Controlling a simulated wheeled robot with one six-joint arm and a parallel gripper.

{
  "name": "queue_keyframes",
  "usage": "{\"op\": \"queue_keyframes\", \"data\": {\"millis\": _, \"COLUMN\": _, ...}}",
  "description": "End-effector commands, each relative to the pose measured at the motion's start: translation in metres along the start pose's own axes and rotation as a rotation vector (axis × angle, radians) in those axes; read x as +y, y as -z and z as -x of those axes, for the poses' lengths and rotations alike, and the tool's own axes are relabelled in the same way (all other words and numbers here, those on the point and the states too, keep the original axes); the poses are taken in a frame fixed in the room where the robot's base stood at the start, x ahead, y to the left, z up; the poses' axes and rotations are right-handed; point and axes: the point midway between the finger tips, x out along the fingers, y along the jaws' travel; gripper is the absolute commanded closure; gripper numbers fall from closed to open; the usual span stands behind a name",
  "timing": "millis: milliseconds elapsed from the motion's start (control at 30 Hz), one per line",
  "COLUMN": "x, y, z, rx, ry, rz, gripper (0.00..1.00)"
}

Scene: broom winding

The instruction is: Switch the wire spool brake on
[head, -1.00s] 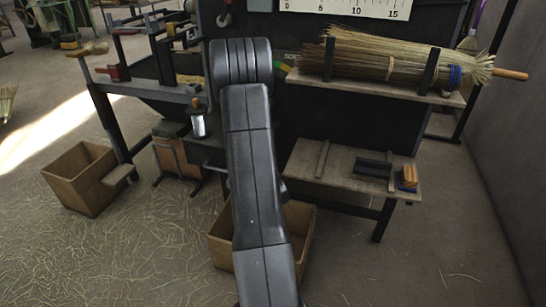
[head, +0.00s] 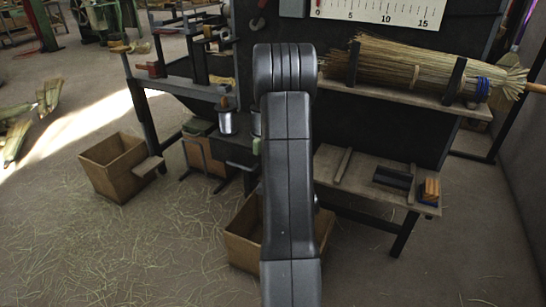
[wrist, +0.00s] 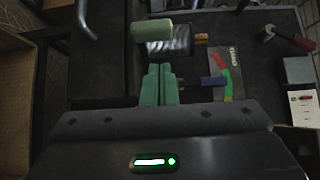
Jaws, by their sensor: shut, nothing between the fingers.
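Part of another spool (head: 256,124) shows beside my arm. In the wrist view a dark spool (wrist: 178,42) lies ahead of my gripper (wrist: 160,68), whose green fingers are shut and empty. A pale green cylindrical handle (wrist: 151,31) is just beyond the fingertips; contact cannot be told. It may be the brake handle. A blue-ended lever (wrist: 213,81) lies right of the fingers by a coloured scale (wrist: 226,72). My arm hides my gripper in the head view.
A wooden box (head: 118,168) stands on the floor at left; another box (head: 242,250) is partly behind my arm. A low bench (head: 365,182) and a shelf with a broom bundle (head: 405,65) are at right. A red-handled tool (wrist: 290,38) shows in the wrist view.

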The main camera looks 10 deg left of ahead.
Motion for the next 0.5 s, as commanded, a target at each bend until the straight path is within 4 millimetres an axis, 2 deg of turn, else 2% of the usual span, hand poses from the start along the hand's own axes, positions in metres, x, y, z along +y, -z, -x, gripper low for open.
{"op": "queue_keyframes", "data": {"millis": 300, "x": 0.001, "y": -0.009, "z": 0.054, "rx": 0.003, "ry": -0.005, "rz": -0.002, "gripper": 1.0}}
{"op": "queue_keyframes", "data": {"millis": 500, "x": 0.001, "y": -0.013, "z": 0.076, "rx": 0.003, "ry": -0.004, "rz": -0.001, "gripper": 1.0}}
